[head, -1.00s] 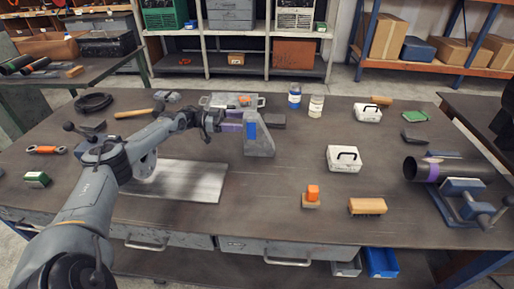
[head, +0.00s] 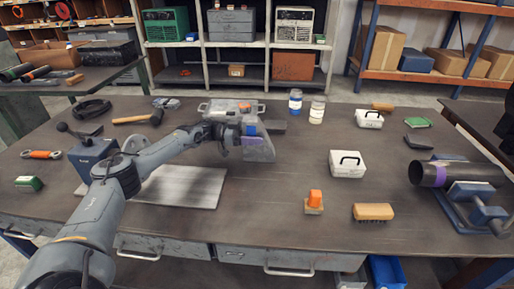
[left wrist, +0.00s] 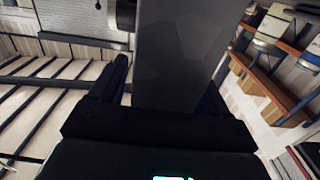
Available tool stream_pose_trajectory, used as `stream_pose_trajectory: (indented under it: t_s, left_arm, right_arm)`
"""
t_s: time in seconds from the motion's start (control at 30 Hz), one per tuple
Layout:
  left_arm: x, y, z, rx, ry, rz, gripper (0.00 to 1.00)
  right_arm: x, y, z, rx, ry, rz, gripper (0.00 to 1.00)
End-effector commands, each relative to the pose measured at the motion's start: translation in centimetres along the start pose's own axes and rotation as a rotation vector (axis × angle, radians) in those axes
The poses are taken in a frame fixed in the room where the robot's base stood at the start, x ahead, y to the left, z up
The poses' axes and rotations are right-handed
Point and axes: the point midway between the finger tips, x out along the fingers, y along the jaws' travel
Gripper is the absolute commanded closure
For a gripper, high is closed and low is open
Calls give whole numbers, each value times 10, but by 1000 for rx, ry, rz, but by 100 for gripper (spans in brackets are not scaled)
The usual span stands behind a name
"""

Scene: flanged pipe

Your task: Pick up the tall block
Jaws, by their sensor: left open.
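The tall block (head: 262,150) appears to be the grey, upright, angled piece near the middle of the bench in the head view. It has a blue patch on its upper part. My left gripper (head: 243,141) is open and reaches it from the left, overlapping it in the picture. A purple patch shows where they meet; I cannot tell whose it is. In the left wrist view a large dark grey block face (left wrist: 180,50) fills the space between the fingers. I cannot tell whether the fingers touch it. My right gripper is not in view.
A flat metal plate (head: 178,187) lies under my left arm. Behind the block is a grey case (head: 213,107); two jars (head: 317,110) stand to its right. A white box (head: 347,164), an orange-topped item (head: 314,203) and a brush (head: 373,212) are farther right. A pipe (head: 450,174) sits in a clamp.

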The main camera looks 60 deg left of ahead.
Motion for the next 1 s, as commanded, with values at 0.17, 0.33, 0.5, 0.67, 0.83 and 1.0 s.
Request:
stream_pose_trajectory:
  t_s: [0.17,0.33,0.5,0.67,0.83,1.0]
  left_arm:
    - [6,0,0,0,-1,-1,23]
    - [5,0,0,0,-1,0,23]
    - [5,0,0,0,-1,0,49]
    - [5,0,0,0,-1,0,74]
    - [5,0,0,0,-1,0,100]
    - [5,0,0,0,-1,0,100]
  right_arm:
    - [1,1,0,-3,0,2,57]
    - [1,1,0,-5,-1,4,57]
    - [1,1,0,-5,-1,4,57]
    - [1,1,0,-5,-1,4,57]
    - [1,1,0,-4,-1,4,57]
    - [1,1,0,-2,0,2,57]
